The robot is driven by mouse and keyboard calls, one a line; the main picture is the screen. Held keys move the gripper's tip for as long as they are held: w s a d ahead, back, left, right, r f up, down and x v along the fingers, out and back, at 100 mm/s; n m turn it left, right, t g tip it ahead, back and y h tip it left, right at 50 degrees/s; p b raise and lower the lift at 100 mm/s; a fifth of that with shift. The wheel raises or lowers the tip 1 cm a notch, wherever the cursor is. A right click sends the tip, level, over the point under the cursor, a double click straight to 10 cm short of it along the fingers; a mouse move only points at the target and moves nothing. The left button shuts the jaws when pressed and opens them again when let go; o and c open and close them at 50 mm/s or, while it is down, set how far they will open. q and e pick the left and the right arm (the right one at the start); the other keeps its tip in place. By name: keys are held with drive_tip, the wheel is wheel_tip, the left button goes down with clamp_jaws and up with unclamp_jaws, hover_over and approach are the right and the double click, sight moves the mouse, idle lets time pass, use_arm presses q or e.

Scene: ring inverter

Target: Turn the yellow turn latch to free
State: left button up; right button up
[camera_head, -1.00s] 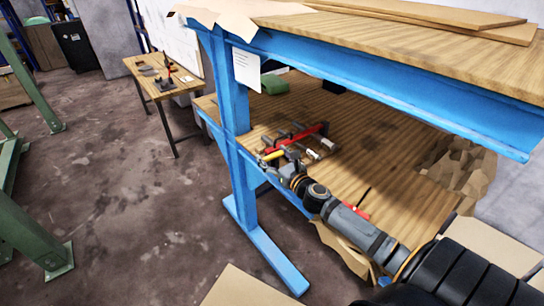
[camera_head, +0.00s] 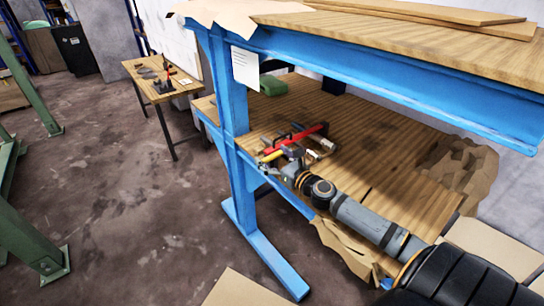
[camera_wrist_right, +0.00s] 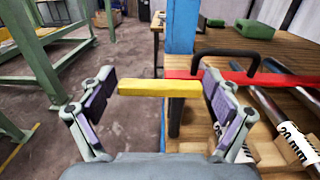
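The yellow turn latch (camera_wrist_right: 160,88) is a flat bar lying crosswise in the middle of the right wrist view. In the head view the yellow latch (camera_head: 272,155) is small, near the shelf's front left corner. My right gripper (camera_wrist_right: 157,95) is open, with one purple-padded finger on each side of the bar. The bar's right end is close to the right finger; I cannot tell if they touch. In the head view my right gripper (camera_head: 290,168) is at the latch, partly hiding it. My left gripper is not in view.
A red bar (camera_wrist_right: 235,77) with a black handle (camera_wrist_right: 225,54) runs behind the latch to the right. Metal rods (camera_wrist_right: 270,115) and a "20 mm" label are beside it. A blue post (camera_wrist_right: 180,30) stands behind. The wooden shelf (camera_head: 400,150) lies under a blue-framed bench top.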

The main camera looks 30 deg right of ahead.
sight(275, 157)
idle(0.4)
drive_tip(key=shift+s+d+f, duration=0.15)
drive_tip(key=shift+s, duration=0.4)
drive_tip(key=s, duration=0.5)
drive_tip(key=shift+s+d, duration=0.25)
drive_tip(key=shift+d, duration=0.15)
drive_tip(key=shift+s+a, duration=0.25)
drive_tip(key=shift+s, duration=0.15)
